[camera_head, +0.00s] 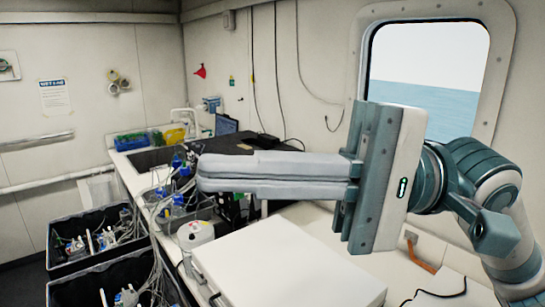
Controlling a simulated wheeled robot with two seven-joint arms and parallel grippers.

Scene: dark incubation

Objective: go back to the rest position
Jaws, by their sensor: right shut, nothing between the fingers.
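My right gripper (203,174) is in the head view, reaching in from the right on my right arm. Its two long pale fingers point left and lie together, with nothing between them. It is raised above the white box (290,268) and hides part of the bench behind it. My left gripper is not in view.
A white bench (125,172) runs along the wall with bottles, tubing and a laptop (226,125). Black crates (62,265) with tubed bottles stand at the lower left. A window (425,75) is behind my right arm. A white round container (196,236) stands beside the box.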

